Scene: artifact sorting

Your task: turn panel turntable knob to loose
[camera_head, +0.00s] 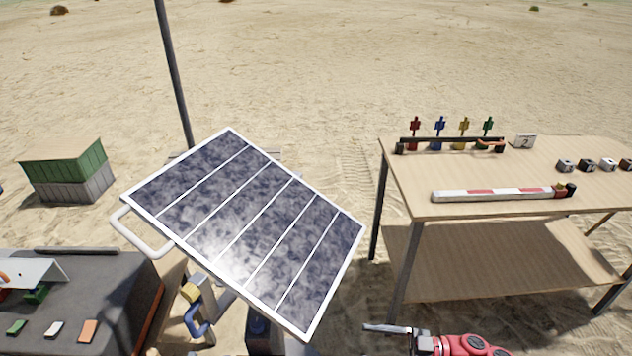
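The solar panel (246,226) is tilted on its mount in the lower middle, with a white loop handle (140,235) on its left edge. Below its left lower edge is a grey post with a yellow block (192,291) and a curved blue handle (195,322). A dark mount part (258,330) shows under the panel's lower edge. I cannot make out which part is the turntable knob, or its setting. My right gripper (388,329), on a red arm, points left just right of the panel's lower corner, touching nothing visible. Its finger opening is unclear. My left gripper is out of view.
A wooden table (415,190) with coloured figures, a striped bar (495,194) and small blocks stands at right. A dark bench (110,300) with small pieces is at lower left. A green-lidded crate (72,175) and a pole (174,75) stand behind.

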